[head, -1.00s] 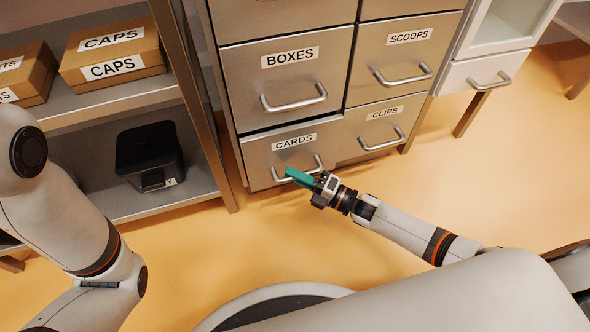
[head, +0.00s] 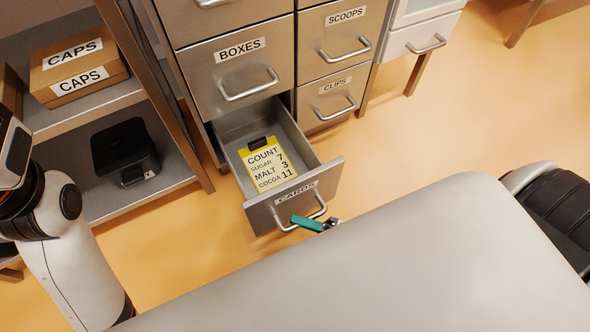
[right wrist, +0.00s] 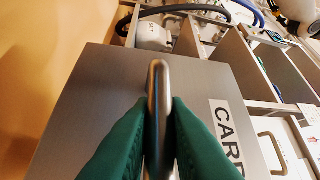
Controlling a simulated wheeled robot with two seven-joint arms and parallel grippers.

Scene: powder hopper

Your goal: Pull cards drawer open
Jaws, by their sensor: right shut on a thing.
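The cards drawer (head: 262,209) is the bottom left drawer of a metal cabinet and stands well open. Inside it lies a yellow and white card (head: 268,166) reading COUNT, SUGAR 7, MALT 3, COCOA 11, with a black clip at its top. My right gripper (head: 300,220) has green fingers shut on the drawer's bar handle (head: 318,207). In the right wrist view the handle (right wrist: 159,90) stands between both fingers, in front of the drawer face (right wrist: 105,95). The rest of my right arm is mostly hidden behind my body. My left arm is at the left edge; its gripper is out of view.
The boxes drawer (head: 225,70), scoops drawer (head: 345,35) and clips drawer (head: 330,98) are shut. A shelf at left holds caps boxes (head: 80,65) and a black bin (head: 125,152). The floor (head: 440,120) right of the drawer is clear.

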